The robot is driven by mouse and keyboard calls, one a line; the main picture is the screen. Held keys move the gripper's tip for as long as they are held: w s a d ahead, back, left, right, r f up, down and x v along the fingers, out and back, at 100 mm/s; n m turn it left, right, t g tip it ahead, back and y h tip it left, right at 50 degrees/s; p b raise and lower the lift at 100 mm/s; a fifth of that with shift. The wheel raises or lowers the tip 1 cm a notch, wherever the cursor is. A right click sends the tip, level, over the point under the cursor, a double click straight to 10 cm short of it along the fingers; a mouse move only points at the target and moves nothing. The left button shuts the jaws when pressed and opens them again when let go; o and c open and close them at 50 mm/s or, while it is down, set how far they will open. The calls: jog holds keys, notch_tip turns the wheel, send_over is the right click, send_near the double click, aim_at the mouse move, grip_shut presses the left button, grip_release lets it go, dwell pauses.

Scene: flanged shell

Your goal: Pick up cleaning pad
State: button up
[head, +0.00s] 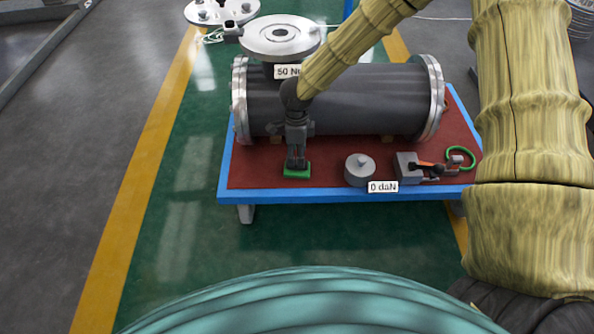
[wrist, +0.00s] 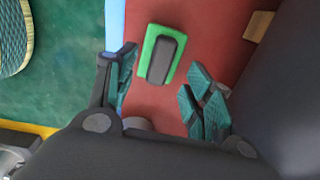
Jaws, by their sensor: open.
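The cleaning pad is a small green rectangle with a dark grey grip on top. In the head view the cleaning pad (head: 297,173) lies on the red table top near its front edge, left of the middle. My gripper (head: 296,163) is right above it in that view and covers part of it. In the wrist view the cleaning pad (wrist: 149,47) lies flat, ahead of and between the fingers. My gripper (wrist: 163,88) is open and empty, with one finger on each side. I cannot tell the exact height of the fingertips above the table.
A large grey flanged shell (head: 360,98) lies behind my gripper. A grey round weight (head: 360,170) stands to the right, then a grey block with an orange-handled tool (head: 408,168) and a green ring (head: 460,153). The red table (head: 330,178) has a blue rim.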

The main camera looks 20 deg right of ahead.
aim_at(295, 172)
jog(key=shift+f+b, duration=1.95)
jog(key=shift+f, duration=0.75)
grip_shut()
